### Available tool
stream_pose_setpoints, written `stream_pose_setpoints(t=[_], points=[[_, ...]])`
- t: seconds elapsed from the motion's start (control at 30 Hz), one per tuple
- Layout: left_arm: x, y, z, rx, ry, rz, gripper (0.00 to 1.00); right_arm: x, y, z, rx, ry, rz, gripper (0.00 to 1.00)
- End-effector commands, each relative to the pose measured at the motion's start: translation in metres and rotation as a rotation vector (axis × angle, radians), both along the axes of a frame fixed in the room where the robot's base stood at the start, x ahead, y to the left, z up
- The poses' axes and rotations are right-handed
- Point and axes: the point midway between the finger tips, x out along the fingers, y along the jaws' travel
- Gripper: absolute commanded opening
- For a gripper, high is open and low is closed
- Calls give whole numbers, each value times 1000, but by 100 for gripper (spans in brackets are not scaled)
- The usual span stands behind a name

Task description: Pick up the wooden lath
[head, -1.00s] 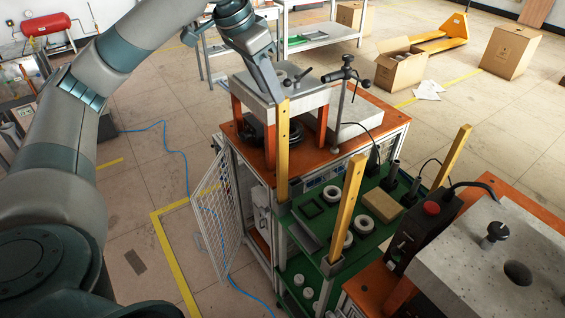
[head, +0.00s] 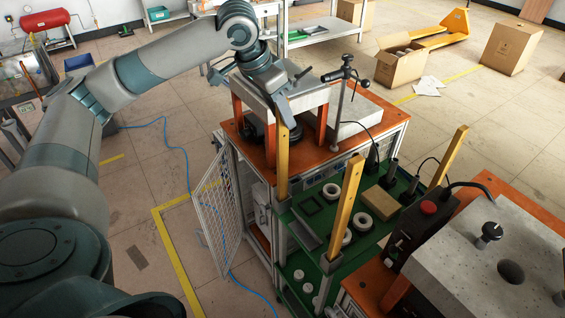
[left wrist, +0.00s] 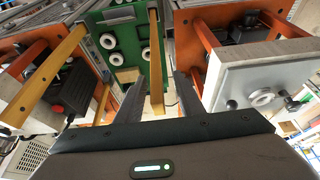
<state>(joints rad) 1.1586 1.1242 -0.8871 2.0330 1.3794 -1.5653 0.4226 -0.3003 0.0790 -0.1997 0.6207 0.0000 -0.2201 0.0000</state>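A yellow wooden lath (head: 283,168) stands upright at the near left corner of the green-shelved cart. Two similar laths stand at the cart's front (head: 346,208) and right (head: 450,155). My left gripper (head: 284,112) is at the top of the left lath, and a finger hides its upper end in the head view. In the left wrist view, the lath (left wrist: 156,60) runs between the two open fingers of this gripper (left wrist: 158,95), with gaps visible beside it. My right gripper is not in view.
An orange-topped bench with a grey plate on orange legs (head: 237,112) stands right behind the left gripper. A clamp stand (head: 338,115) rises to its right. The green shelf (head: 310,235) holds white rings and a tan block. A white mesh panel (head: 215,208) hangs at left.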

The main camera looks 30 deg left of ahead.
Motion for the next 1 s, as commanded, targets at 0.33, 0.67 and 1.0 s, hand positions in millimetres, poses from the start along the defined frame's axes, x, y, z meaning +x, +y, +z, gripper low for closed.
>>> stream_pose_setpoints(t=[0.33,0.67,1.0], points=[[9,-8,-35,-1,4,0,34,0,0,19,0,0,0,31],[13,-10,-47,0,0,0,34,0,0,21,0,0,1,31],[13,-10,-47,0,0,0,25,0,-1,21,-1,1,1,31]])
